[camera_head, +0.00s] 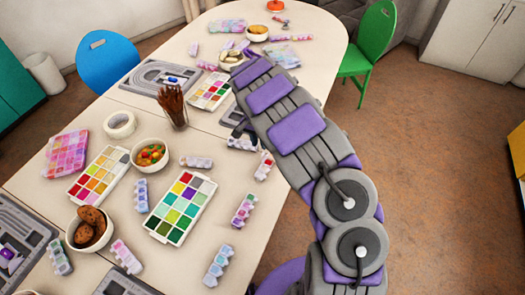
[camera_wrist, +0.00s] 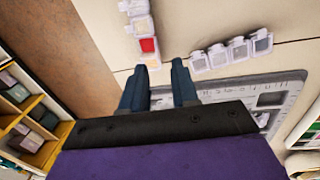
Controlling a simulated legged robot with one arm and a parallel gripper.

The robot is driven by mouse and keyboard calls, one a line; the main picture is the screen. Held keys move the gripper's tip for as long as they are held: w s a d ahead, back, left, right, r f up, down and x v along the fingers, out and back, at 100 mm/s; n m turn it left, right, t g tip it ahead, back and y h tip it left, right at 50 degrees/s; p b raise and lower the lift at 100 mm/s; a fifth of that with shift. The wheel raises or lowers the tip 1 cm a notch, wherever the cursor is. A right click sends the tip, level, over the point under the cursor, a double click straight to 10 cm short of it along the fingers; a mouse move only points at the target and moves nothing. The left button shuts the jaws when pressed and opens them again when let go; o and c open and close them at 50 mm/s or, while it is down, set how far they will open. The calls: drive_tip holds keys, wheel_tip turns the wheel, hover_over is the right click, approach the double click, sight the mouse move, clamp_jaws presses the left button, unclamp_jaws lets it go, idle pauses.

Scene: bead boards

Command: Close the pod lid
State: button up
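Two pod strips lie near my gripper. One, with a red pod (camera_wrist: 148,45), runs up the wrist view, and its lower end shows between my fingertips; it also shows in the head view (camera_head: 264,166). The other, a pale grey strip (camera_wrist: 232,52), lies right of the fingers, with small flaps along its edge; it also shows in the head view (camera_head: 242,144). I cannot tell which lid stands open. My gripper (camera_wrist: 156,68) is open, with two dark fingers apart and nothing visibly held. In the head view my arm partly hides the gripper.
A grey bead board (camera_wrist: 292,88) lies beside the fingers. The brush cup (camera_head: 173,108), a bead bowl (camera_head: 150,155) and a colour tray (camera_head: 182,207) stand left of my arm. More pod strips (camera_head: 219,265) lie near the table's right edge. Chairs stand beyond the table.

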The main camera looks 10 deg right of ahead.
sight(264, 153)
drive_tip(key=f, duration=0.1)
drive_tip(key=d+f, duration=0.1)
drive_tip(key=f, duration=0.2)
drive_tip(key=shift+s+d+f+b, duration=0.25)
drive_tip(key=shift+d+f+b, duration=0.05)
drive_tip(key=shift+d+b, duration=0.1)
drive_tip(key=shift+d, duration=0.15)
drive_tip(key=shift+a, duration=0.65)
drive_tip(key=shift+c, duration=0.5)
drive_tip(key=shift+a, duration=0.45)
drive_tip(key=c, duration=0.3)
drive_tip(key=shift+d, duration=0.1)
clamp_jaws()
drive_tip(key=shift+d, duration=0.75)
